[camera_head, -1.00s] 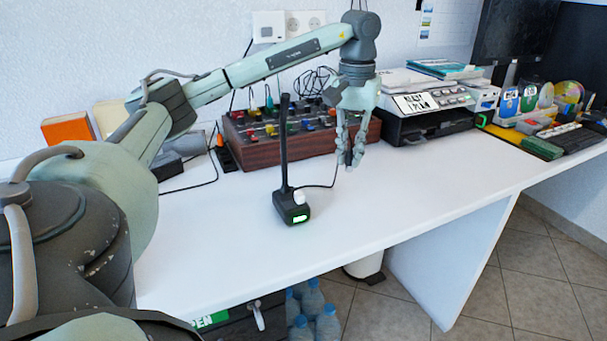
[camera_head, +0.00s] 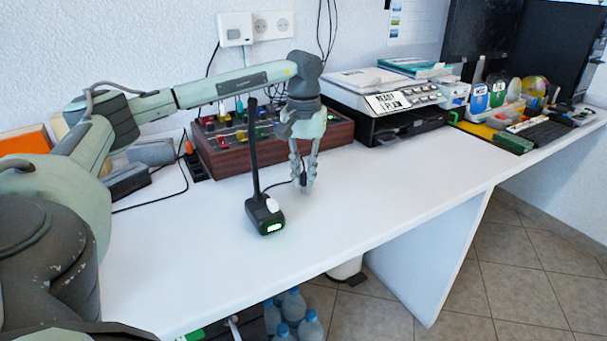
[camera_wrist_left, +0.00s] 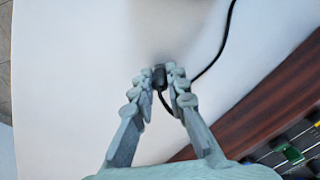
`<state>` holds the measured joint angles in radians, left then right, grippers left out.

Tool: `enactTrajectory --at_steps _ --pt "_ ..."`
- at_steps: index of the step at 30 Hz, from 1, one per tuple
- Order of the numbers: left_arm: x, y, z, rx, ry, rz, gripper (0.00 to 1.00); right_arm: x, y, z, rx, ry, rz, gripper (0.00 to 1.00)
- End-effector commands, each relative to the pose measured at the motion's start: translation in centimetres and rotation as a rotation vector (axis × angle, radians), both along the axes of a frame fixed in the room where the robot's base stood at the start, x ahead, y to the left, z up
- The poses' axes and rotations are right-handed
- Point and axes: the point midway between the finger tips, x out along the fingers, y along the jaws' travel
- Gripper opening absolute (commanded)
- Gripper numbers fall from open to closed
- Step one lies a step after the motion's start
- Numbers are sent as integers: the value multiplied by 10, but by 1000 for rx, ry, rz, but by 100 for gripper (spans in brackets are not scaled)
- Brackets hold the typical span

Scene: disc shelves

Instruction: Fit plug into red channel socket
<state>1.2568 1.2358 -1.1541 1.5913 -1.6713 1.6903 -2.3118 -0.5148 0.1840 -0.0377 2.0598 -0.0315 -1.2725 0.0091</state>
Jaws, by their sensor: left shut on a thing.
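My left gripper (camera_head: 303,184) hangs fingers down over the white desk, in front of the mixer. It is shut on a small black plug (camera_wrist_left: 159,78), held between its fingertips in the left wrist view. A black cable (camera_wrist_left: 218,48) runs near the plug. The wood-sided mixer (camera_head: 230,162) stands behind the gripper, with red, yellow, green and blue parts on top. Its wooden side (camera_wrist_left: 262,98) also shows in the left wrist view. I cannot tell which spot is the red channel socket; the gripper and arm hide part of the panel. My right gripper is out of view.
A black desk microphone (camera_head: 264,217) with a tall stem stands left of the gripper, close by. A printer (camera_head: 392,125) stands to the right of the mixer. Dark boxes (camera_head: 128,181) lie to the left. The desk's front right (camera_head: 400,190) is clear.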

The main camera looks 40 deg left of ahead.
Motion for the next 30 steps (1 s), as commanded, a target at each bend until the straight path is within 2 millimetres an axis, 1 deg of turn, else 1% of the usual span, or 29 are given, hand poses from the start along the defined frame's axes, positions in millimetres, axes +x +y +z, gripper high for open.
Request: enactTrajectory --at_steps 7,11,12,16,25,28,30 --pt "0 0 -1 0 -1 0 0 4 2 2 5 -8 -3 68" --pt "0 0 -5 1 0 0 0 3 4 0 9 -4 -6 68" --pt "0 0 -4 0 0 0 19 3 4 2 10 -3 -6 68" --pt "0 0 -3 0 0 0 35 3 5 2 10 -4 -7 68" --pt "0 0 -1 0 -1 0 35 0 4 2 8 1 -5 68" --pt "1 0 5 0 -4 0 35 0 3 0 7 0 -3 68" --pt "1 0 15 0 -4 0 35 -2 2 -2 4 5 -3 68"
